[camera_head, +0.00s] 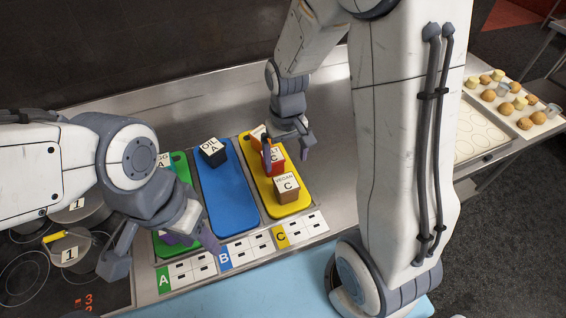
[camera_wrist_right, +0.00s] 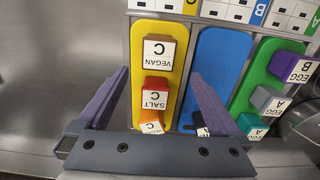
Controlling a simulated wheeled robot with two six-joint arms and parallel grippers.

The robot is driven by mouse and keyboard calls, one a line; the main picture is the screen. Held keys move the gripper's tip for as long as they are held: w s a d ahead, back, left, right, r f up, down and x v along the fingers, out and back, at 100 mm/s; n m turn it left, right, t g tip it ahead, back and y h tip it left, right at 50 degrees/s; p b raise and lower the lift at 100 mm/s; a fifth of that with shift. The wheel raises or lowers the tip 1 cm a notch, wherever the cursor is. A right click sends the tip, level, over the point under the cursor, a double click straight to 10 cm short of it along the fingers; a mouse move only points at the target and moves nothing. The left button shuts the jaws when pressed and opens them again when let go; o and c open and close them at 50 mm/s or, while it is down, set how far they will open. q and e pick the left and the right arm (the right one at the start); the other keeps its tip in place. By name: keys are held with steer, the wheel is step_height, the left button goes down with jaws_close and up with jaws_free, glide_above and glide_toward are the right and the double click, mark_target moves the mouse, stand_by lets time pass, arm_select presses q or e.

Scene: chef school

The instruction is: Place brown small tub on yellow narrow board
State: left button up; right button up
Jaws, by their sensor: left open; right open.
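The brown small tub (camera_head: 286,190), labelled VEGAN C, sits upright on the near part of the yellow narrow board (camera_head: 306,196). In the right wrist view the brown tub (camera_wrist_right: 158,56) stands on the yellow board (camera_wrist_right: 143,76), apart from my fingers. My right gripper (camera_head: 288,154) is open and empty over the board's far half, around or above the red SALT C tub (camera_head: 277,166); I cannot tell the exact height. An orange tub (camera_head: 258,135) is partly hidden behind it. My left gripper (camera_head: 150,250) is open and empty at the front left, by the green board.
The blue board (camera_head: 228,191) lies left of the yellow one, with a black OIL A tub (camera_head: 212,155) at its far end. The green board (camera_head: 184,172) holds several EGG tubs (camera_wrist_right: 267,99). Pots (camera_head: 72,250) stand at far left. Pastry trays (camera_head: 480,136) lie at right.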

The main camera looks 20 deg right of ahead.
steer(key=s+a+r+n, duration=0.3)
steer(key=s+a, duration=0.3)
steer(key=s, duration=0.3)
steer(key=s+a+r+n+y, duration=0.1)
steer(key=s+a+r+n, duration=0.2)
steer(key=s, duration=0.6)
steer(key=a+r, duration=0.2)
steer(key=a, duration=0.1)
steer(key=shift+r+n, duration=0.4)
steer(key=shift+a, duration=0.1)
